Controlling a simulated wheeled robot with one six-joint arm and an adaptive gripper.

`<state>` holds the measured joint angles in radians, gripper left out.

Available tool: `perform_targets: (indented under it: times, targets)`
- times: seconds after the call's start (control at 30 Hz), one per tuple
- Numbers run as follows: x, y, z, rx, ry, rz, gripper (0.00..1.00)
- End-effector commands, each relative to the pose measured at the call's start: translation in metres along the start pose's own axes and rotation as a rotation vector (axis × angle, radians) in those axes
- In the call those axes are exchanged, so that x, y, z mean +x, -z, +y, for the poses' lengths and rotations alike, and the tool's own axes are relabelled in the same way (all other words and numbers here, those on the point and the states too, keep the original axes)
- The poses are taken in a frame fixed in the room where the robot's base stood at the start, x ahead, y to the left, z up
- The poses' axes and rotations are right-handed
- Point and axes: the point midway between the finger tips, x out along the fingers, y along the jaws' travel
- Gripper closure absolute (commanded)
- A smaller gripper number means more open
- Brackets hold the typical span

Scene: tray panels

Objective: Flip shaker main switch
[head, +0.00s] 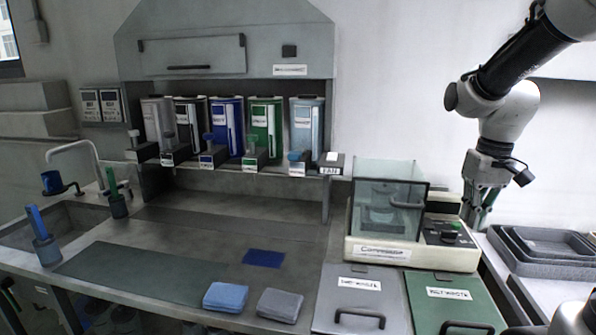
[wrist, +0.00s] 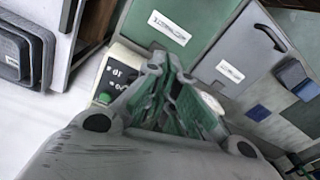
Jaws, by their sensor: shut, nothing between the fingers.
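A cream machine (head: 400,252) with a clear glass hood (head: 385,195) stands on the right of the bench. Its front label is too blurred to read surely. A dark control panel (head: 447,232) with a green button or knob (head: 450,234) is on its right side. In the wrist view the panel (wrist: 118,76) shows white markings and the green button (wrist: 104,98), left of my fingers. Which part is the main switch I cannot tell. My gripper (head: 481,207) is shut and empty, pointing down above and right of the panel; it also fills the middle of the wrist view (wrist: 165,68).
Grey trays (head: 545,245) lie right of the machine. A grey lid (head: 362,300) and a green lid (head: 452,303), both with handles, lie in front. Several coloured dispensers (head: 227,125) stand on the back shelf. A sink (head: 75,222) is at left. The bench middle is mostly clear.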

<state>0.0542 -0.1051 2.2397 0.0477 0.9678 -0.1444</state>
Motion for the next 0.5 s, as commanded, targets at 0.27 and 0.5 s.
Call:
perform_targets:
  times: [0.27,0.5]
  targets:
    - [-0.030,-0.110,-0.013,0.092,-0.040,0.162,1.00]
    - [-0.051,-0.135,-0.019,0.067,-0.046,0.307,1.00]
